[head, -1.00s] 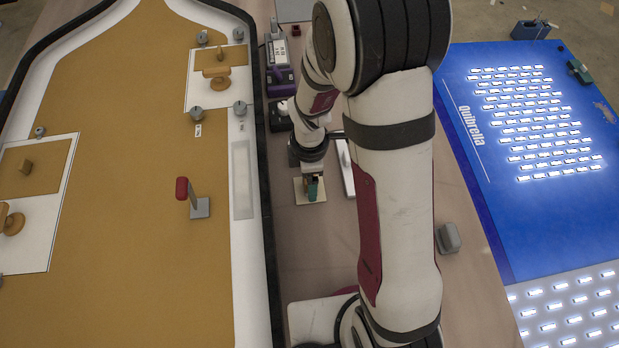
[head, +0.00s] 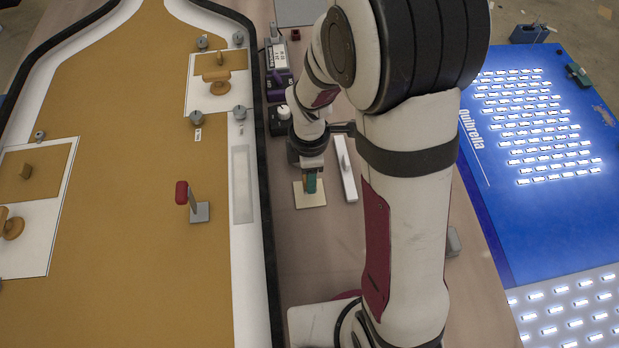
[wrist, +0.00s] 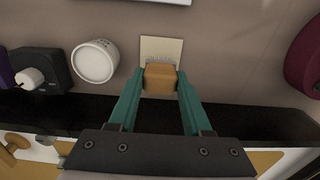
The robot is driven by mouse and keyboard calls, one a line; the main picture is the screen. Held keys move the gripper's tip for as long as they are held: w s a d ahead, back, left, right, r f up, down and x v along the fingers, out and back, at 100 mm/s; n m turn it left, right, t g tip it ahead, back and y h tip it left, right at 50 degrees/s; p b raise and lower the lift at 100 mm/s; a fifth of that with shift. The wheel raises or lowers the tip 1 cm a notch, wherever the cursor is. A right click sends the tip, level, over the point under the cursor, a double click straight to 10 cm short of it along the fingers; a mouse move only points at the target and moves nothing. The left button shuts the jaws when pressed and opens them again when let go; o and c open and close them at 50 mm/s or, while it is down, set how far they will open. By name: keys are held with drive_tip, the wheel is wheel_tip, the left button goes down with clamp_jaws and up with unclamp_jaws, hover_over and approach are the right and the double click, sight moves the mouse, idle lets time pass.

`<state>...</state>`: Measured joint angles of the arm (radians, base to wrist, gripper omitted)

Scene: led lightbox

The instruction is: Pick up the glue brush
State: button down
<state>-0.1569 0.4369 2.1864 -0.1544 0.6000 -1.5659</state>
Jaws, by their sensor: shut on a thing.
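The glue brush (wrist: 160,78) shows in the wrist view as a wooden, tan block-like handle with grey bristles at its far edge. My gripper (wrist: 161,88) has its two teal fingers closed on the sides of the wooden handle. In the head view my gripper (head: 311,183) is above a small cream square pad (head: 309,198), and the brush is mostly hidden there by the fingers and wrist. The pad also shows behind the brush in the wrist view (wrist: 161,46). I cannot tell whether the bristles touch the pad.
A white bar with a handle (head: 344,170) lies close to the right of my gripper. A white round knob or cup (wrist: 95,61) and a dark box (wrist: 42,72) stand nearby. A black raised edge (head: 265,215) borders the tan panel, which carries a red-handled lever (head: 183,193).

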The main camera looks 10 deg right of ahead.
drive_tip(key=s+d+r, duration=0.4)
drive_tip(key=d+r, duration=0.3)
drive_tip(key=d, duration=0.4)
drive_tip(key=shift+s+r, duration=0.2)
drive_tip(key=shift+r, duration=0.2)
drive_tip(key=c, duration=0.8)
unclamp_jaws()
drive_tip(key=shift+c, duration=0.2)
drive_tip(key=shift+a, duration=0.1)
drive_tip(key=c, duration=0.7)
